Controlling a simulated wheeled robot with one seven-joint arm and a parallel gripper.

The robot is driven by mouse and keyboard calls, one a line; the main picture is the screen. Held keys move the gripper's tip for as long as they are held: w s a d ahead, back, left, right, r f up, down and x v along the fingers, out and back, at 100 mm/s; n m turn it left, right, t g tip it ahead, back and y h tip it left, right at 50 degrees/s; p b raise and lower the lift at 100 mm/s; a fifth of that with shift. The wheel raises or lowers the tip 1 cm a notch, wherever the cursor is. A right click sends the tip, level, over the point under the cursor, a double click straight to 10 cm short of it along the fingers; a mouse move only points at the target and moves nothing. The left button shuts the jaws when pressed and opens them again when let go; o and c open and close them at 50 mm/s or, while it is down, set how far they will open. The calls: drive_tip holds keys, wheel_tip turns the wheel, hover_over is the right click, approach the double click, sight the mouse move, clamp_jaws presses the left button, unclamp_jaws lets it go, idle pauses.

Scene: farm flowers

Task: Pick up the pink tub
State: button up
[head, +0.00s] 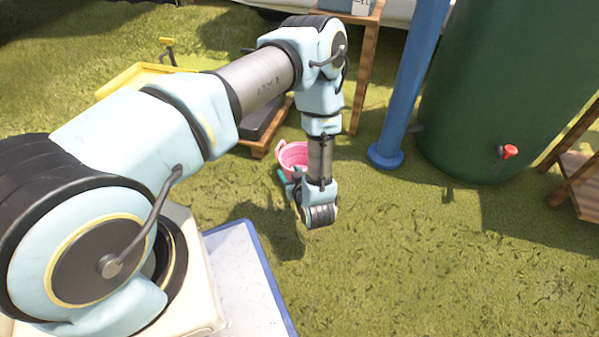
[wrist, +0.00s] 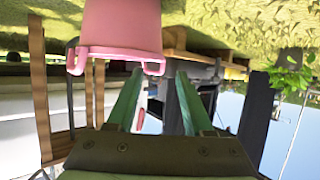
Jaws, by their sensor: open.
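The pink tub (head: 293,154) stands on the grass in the head view, partly hidden behind the end of my arm. In the wrist view, where the scene appears upside down, the tub (wrist: 120,28) is at the top, left of centre, with its rim towards the fingertips. My gripper (wrist: 158,88) is open, with two green fingers apart and nothing between them. The tub appears above the left finger in that view, not between the fingers. I cannot tell whether they touch. In the head view the fingers are mostly hidden by my wrist.
A wooden stand (head: 362,75) is behind the tub. A blue post (head: 405,90) and a large green tank (head: 500,90) with a red tap (head: 510,151) stand to the right. A yellow tray (head: 135,76) is at the back left. The grass at front right is clear.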

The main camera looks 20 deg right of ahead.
sight(281, 159)
drive_tip(key=b+x, duration=0.4)
drive_tip(key=x, duration=0.5)
drive_tip(key=shift+s, duration=0.1)
clamp_jaws()
idle(1.2)
